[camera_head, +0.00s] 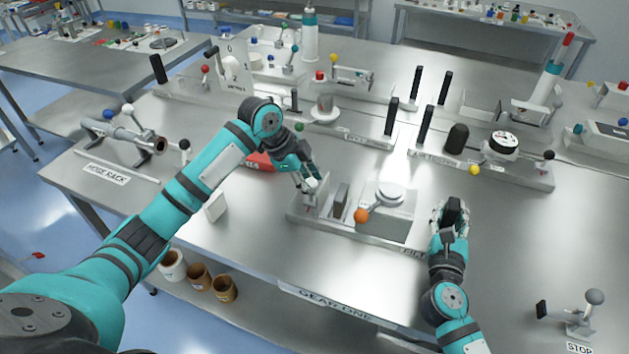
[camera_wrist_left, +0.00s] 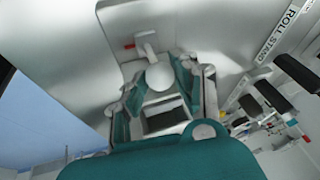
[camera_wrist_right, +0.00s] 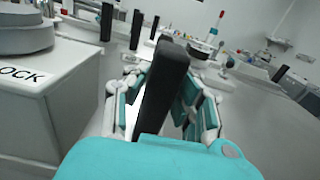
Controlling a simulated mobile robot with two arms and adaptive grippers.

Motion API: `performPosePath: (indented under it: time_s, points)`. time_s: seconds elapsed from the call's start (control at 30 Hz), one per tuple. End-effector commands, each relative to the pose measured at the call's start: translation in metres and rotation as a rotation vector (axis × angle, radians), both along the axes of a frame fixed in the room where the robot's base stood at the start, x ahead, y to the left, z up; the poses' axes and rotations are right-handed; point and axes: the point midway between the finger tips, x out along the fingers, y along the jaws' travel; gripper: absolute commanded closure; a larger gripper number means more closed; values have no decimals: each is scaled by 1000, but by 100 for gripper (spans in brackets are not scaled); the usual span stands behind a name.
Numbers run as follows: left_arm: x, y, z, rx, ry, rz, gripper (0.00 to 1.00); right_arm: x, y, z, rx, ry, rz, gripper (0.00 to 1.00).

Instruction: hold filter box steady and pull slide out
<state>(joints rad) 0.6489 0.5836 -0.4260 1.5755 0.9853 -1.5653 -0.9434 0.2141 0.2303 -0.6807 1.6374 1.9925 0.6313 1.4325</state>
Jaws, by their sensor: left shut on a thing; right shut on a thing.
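The filter box (camera_head: 397,221) is a low grey metal box on the bench, with a round white cap (camera_head: 390,191) on top and an orange knob (camera_head: 361,216) at its front left. My left gripper (camera_head: 310,187) is at the left end of its base. In the left wrist view its fingers close around a pale part with a white round top (camera_wrist_left: 160,76); the exact contact is partly hidden. My right gripper (camera_head: 449,216) is right of the box, shut on an upright black handle (camera_wrist_right: 164,90). How the handle joins the box is hidden.
Black upright posts (camera_head: 416,88) and a dark domed part (camera_head: 457,138) stand behind the box. A gauge-like round part (camera_head: 504,143) is at the back right. A red object (camera_head: 259,161) lies under my left arm.

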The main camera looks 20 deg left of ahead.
Motion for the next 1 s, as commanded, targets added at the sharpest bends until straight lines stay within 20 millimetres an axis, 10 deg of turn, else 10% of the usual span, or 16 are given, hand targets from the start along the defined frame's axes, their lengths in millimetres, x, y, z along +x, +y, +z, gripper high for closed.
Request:
performPosePath:
  time_s: [0.07,0.1,0.27,0.63,1.0]
  points:
    - [1,6,0,10,-2,9,100,-2,-4,-13,-2,23,-9,100]
    - [1,6,0,10,-2,9,66,-2,-4,-13,-2,23,-10,100]
    - [1,4,0,7,-2,7,47,-2,-4,-13,-2,23,-10,100]
    - [-1,5,7,4,-4,5,47,-2,-4,-13,-2,23,-8,100]
    - [-22,31,74,8,-8,7,47,-2,-3,-13,-3,23,-7,100]
